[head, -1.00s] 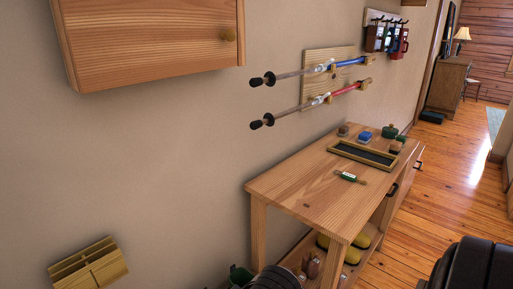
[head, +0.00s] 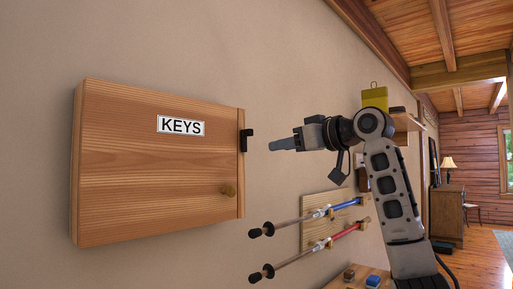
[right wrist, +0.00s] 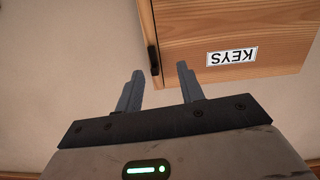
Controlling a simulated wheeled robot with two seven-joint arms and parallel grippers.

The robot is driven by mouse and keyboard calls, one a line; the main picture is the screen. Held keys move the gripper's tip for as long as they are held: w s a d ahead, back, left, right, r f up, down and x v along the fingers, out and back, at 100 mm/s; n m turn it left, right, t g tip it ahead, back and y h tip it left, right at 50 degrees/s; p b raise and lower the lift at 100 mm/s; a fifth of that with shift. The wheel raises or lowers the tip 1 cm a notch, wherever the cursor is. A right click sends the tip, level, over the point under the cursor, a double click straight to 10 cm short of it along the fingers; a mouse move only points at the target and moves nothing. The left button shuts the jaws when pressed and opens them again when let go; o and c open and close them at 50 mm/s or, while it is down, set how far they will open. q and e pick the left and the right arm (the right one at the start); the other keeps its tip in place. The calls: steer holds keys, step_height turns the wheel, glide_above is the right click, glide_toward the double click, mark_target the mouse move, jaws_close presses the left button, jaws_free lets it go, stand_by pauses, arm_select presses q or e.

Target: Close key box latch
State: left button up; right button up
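The door looks shut. My left gripper is not in view.
Two poles with blue (head: 322,212) and red (head: 335,238) parts hang on a wooden rack below my right arm. A wall shelf (head: 406,123) with a yellow box (head: 375,98) is behind it. A table with small items is at the bottom. The wall around the latch is bare.

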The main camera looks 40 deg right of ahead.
steer(key=s+d+r+t, duration=0.1)
steer(key=s+d+r, duration=0.1)
steer(key=s+r, duration=0.2)
arm_select(q)
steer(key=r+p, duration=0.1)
steer(key=p, duration=0.1)
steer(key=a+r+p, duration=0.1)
steer(key=p, duration=0.2)
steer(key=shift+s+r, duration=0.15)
arm_select(e)
steer(key=w, duration=1.5)
steer(key=shift+w+a+r, duration=0.25)
steer(key=shift+a+r, duration=0.1)
steer(key=shift+a, duration=0.05)
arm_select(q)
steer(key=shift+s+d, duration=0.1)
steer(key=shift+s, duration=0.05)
arm_select(e)
jaws_close()
